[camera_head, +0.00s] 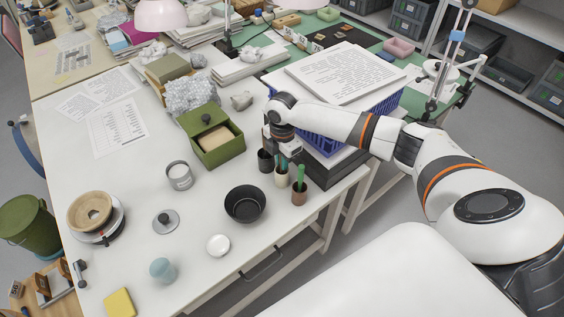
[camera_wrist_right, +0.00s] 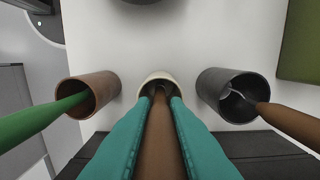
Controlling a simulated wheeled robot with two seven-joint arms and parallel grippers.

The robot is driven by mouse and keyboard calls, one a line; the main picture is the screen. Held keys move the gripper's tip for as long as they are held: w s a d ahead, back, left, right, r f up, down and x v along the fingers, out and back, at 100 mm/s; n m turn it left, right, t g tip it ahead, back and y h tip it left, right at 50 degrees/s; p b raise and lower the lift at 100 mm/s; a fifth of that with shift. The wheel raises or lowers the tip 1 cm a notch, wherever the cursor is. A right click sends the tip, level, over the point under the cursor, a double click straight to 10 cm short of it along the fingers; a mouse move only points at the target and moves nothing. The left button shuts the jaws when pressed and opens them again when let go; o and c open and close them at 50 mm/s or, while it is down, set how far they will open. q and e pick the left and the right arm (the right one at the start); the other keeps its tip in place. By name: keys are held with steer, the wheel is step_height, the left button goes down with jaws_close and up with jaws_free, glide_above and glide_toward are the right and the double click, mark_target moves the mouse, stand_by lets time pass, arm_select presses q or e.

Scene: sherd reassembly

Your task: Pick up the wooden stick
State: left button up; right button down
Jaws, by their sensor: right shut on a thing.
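My right gripper (camera_head: 283,163) reaches down over the row of cups at the table's edge. In the right wrist view its teal fingers (camera_wrist_right: 160,115) are shut on a brown wooden stick (camera_wrist_right: 161,140). The lower end of this stick is inside the cream cup (camera_wrist_right: 158,78), which stands in the middle of the row; the cream cup also shows in the head view (camera_head: 281,180). The stick's tip in the cup is hidden. A second brown stick (camera_wrist_right: 290,121) leans in the dark cup (camera_wrist_right: 225,90). My left gripper is not in view.
A brown cup (camera_head: 299,197) with a green stick (camera_head: 301,178) stands beside the cream cup. A black bowl (camera_head: 245,204), a green box (camera_head: 213,140) and a blue crate (camera_head: 325,135) are close by. The table's front edge is near the cups.

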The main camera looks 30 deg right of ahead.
step_height(320, 180, up, 10)
steer(key=shift+r+b, duration=0.1)
steer(key=shift+b, duration=0.4)
steer(key=shift+a, duration=0.1)
